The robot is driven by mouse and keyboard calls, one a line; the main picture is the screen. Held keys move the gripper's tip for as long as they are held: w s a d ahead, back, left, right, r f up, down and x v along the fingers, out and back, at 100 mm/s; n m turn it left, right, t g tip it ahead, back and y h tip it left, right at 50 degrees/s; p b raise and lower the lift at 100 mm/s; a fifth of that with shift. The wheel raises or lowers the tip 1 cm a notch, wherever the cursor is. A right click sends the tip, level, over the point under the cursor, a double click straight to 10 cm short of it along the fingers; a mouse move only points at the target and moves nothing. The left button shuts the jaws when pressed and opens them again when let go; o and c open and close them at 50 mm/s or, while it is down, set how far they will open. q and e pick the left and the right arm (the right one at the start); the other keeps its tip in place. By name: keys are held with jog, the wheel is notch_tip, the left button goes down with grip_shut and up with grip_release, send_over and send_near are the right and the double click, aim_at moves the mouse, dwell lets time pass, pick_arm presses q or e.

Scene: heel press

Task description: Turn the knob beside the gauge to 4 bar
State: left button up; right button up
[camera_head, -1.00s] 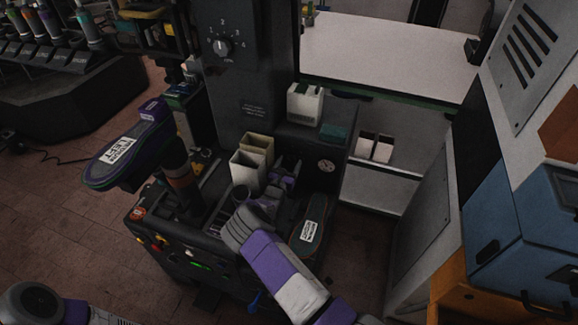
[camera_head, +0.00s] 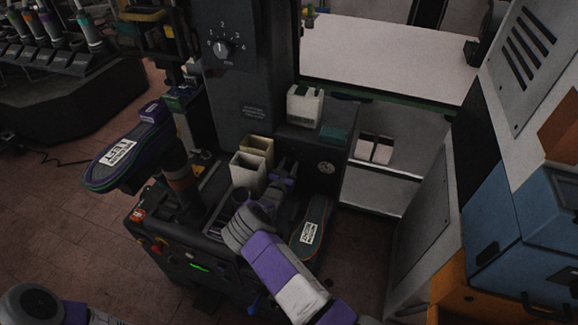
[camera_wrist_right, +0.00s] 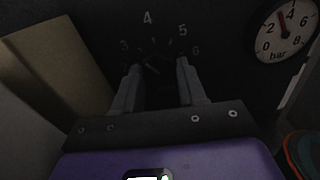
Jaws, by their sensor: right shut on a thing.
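The dark knob (camera_wrist_right: 156,64) sits between my right gripper's two fingers in the right wrist view, hard to make out against the dark panel. Its printed scale shows 3, 4, 5 and 6 around its upper side. My right gripper (camera_wrist_right: 159,78) is shut on the knob; it also shows in the head view (camera_head: 284,172), at the machine's panel. The knob's pointer is too dim to read. The round white gauge (camera_wrist_right: 287,30) is to the right of the knob, its red needle between 2 and 4 bar. It shows small in the head view (camera_head: 326,168). My left gripper is not in view.
Another knob (camera_head: 222,49) with its own numbered scale is on the column above. Open bins (camera_head: 247,168) stand left of my right gripper.

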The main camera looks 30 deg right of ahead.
jog(key=m, duration=0.3)
jog(key=shift+m, duration=0.3)
jog(key=shift+m+p, duration=0.35)
jog(key=shift+m, duration=1.55)
jog(key=o, duration=1)
jog(key=shift+o, duration=0.2)
jog(key=p+v, duration=0.1)
jog(key=v, duration=0.6)
jog(key=shift+s+a+p, duration=0.2)
jog(key=shift+a+p, duration=0.05)
jog(key=shift+p, duration=0.15)
